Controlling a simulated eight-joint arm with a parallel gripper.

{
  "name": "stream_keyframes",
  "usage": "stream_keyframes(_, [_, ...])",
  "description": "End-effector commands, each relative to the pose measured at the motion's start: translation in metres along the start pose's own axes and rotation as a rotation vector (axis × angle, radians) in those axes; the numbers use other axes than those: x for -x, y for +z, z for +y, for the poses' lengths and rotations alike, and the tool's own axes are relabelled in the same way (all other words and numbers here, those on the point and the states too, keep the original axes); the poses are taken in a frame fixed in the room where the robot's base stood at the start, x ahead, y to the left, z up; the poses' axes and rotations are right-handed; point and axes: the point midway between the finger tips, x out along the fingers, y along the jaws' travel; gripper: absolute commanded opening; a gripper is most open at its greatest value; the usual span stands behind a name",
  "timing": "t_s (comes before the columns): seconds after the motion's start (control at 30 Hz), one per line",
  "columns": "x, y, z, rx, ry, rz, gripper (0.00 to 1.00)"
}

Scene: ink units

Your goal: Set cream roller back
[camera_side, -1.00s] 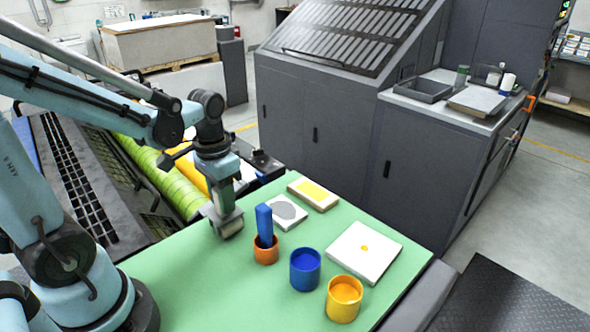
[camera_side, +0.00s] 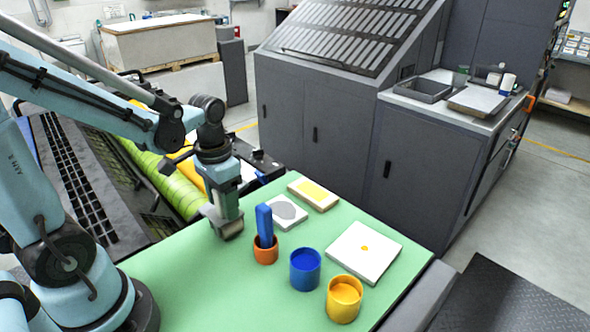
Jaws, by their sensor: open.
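My gripper (camera_side: 222,216) points down over the left part of the green tabletop (camera_side: 185,272), left of the orange cup. By its look it is open. A pale cream-grey piece (camera_side: 232,231) shows at its lower end, close to the tabletop. I cannot tell for sure whether this is the cream roller or part of the jaws, nor whether it touches the table. No other cream roller is clear to see. A blue upright block (camera_side: 264,222) stands in the orange cup (camera_side: 266,254), apart from my gripper.
A blue cup (camera_side: 305,278) and a yellow cup (camera_side: 342,306) stand to the right. A white plate with an orange dot (camera_side: 345,262), a slab with a grey disc (camera_side: 300,222) and a slab with a yellow patch (camera_side: 328,203) lie behind. The front-left tabletop is clear.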

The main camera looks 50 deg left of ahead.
Motion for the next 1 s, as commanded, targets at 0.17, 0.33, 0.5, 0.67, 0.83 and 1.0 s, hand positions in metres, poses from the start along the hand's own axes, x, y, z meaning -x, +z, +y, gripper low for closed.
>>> stream_keyframes(0.17, [0.005,0.000,0.000,0.000,0.000,0.000,0.58])
stream_keyframes(0.33, [0.023,0.000,0.000,0.000,0.000,0.000,0.58])
stream_keyframes(0.5, [0.046,0.000,0.000,0.000,0.000,-0.001,0.58])
stream_keyframes(0.67, [0.069,0.000,0.000,0.000,0.000,-0.001,0.58])
stream_keyframes(0.83, [0.094,0.000,0.000,0.000,0.000,-0.001,0.58])
stream_keyframes(1.0, [0.115,0.000,0.000,0.000,0.000,-0.001,0.58])
